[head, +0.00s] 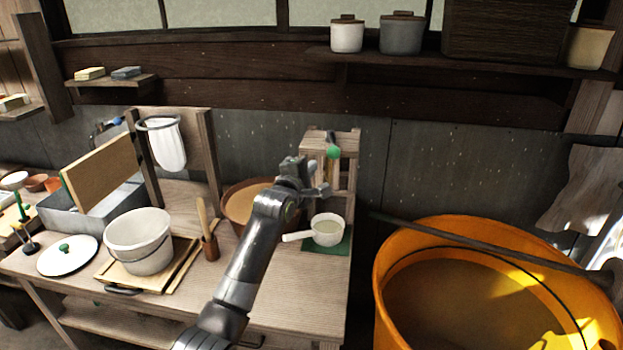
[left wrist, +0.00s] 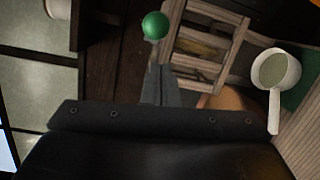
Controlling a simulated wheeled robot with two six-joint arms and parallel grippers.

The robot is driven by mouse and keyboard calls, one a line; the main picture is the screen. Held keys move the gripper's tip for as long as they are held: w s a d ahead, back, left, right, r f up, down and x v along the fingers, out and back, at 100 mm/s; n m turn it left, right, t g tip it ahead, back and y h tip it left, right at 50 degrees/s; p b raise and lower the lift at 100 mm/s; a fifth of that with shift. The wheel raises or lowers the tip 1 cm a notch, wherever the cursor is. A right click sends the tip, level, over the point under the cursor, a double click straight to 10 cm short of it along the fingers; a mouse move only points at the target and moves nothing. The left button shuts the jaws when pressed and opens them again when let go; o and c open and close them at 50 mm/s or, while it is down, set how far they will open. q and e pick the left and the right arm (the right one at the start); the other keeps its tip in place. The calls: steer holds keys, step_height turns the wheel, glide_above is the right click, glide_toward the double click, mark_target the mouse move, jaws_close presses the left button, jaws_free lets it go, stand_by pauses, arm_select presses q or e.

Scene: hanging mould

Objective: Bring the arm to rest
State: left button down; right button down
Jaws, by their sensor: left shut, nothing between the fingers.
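My left arm reaches up from the bottom of the head view over the workbench (head: 180,275). Its gripper (head: 322,190) is in the air in front of a small wooden rack (head: 345,140). In the left wrist view the fingers (left wrist: 158,88) are together and hold nothing. A green ball-shaped knob (left wrist: 155,25) shows just beyond the fingertips there; whether they touch it I cannot tell. The same knob (head: 333,152) shows at the rack in the head view. My right gripper is not in view.
A white ladle-like cup (head: 327,231) stands on a green mat (head: 340,245) below the gripper. A brown bowl (head: 236,205) is partly behind my arm. A white bucket (head: 139,236) stands left. A large orange tub (head: 400,255) with a dark rod across stands right.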

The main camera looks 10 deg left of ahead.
arm_select(q)
steer(key=s+a+f+m+g+y, duration=0.25)
steer(key=s+a+f+m, duration=0.2)
steer(key=s+f, duration=0.7)
steer(key=s+a+f+m+g+y, duration=0.1)
steer(key=s+a+f+m+g, duration=0.3)
steer(key=s+f, duration=0.7)
steer(key=s+a+f+m+g, duration=0.2)
steer(key=s+m, duration=0.1)
steer(key=s, duration=0.8)
steer(key=s+a+f+m+g+y, duration=0.1)
steer(key=s+a+m+g, duration=0.15)
steer(key=s, duration=0.75)
steer(key=s+a+f+m+g, duration=0.2)
steer(key=s+m, duration=0.2)
steer(key=s, duration=0.7)
step_height(320, 180, down, 26)
steer(key=a+g+b, duration=0.2)
steer(key=s+d+f+b, duration=0.1)
steer(key=s+d+f, duration=0.1)
steer(key=s+f, duration=1.3)
step_height(320, 180, down, 3)
steer(key=shift+s+r+g+b, duration=0.1)
steer(key=shift+s+g+b, duration=0.1)
steer(key=shift+g+b, duration=0.2)
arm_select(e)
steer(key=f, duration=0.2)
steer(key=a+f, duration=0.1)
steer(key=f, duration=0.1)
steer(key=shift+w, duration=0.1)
